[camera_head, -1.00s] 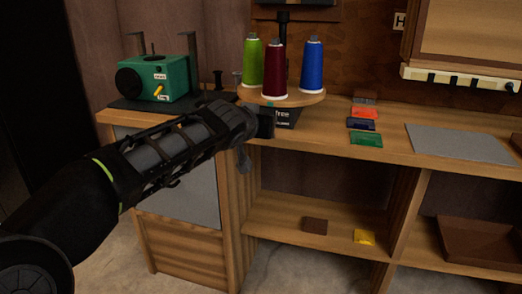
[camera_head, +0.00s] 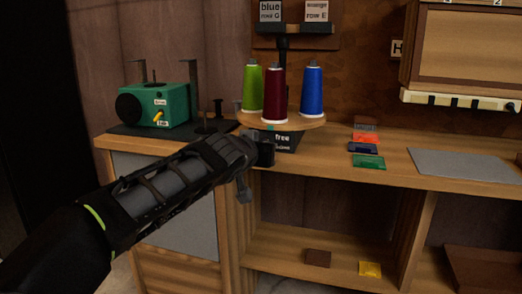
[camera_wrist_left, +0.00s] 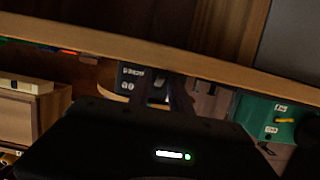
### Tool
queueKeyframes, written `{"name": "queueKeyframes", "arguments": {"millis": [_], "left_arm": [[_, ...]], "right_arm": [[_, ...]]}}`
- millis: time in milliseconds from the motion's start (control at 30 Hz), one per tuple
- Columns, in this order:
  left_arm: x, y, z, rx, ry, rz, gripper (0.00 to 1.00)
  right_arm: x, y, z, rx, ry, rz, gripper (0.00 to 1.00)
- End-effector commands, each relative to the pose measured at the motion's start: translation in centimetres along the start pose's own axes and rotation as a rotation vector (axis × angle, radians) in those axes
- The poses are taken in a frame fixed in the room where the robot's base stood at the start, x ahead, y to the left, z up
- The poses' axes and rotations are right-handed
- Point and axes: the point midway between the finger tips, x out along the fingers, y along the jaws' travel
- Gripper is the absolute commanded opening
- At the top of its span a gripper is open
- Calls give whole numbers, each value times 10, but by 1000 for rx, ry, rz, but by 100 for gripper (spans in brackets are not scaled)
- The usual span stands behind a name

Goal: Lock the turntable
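The turntable (camera_head: 310,122) is a round wooden disc on the bench. It carries a green cone (camera_head: 252,91), a dark red cone (camera_head: 275,95) and a blue cone (camera_head: 312,92) of thread. Under its front edge is a black block (camera_head: 287,140) with white lettering; "free" is readable. In the left wrist view the block (camera_wrist_left: 130,75) appears upside down, with a small grey piece on it. My left gripper (camera_head: 263,152) is just in front and left of the block. Its two dark fingers (camera_wrist_left: 162,88) look slightly apart with nothing held; contact cannot be told. My right gripper is out of view.
A green machine (camera_head: 160,105) stands on a dark mat at the left. Several coloured packets (camera_head: 367,147) and a grey mat (camera_head: 462,165) lie on the bench to the right. Signs (camera_head: 270,12) hang behind the cones. The lower shelf holds a brown and a yellow packet (camera_head: 370,269).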

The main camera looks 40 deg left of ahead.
Motion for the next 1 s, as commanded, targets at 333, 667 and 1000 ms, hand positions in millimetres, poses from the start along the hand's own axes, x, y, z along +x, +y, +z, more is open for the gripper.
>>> {"name": "queueKeyframes", "arguments": {"millis": [333, 667, 1000], "left_arm": [[0, 0, 0, 0, 0, 0, 33], [-36, -1, -3, -1, 2, -1, 33], [-77, 0, -1, 0, 0, 0, 33]], "right_arm": [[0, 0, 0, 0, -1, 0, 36], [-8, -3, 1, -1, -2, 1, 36], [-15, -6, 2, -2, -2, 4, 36]]}}
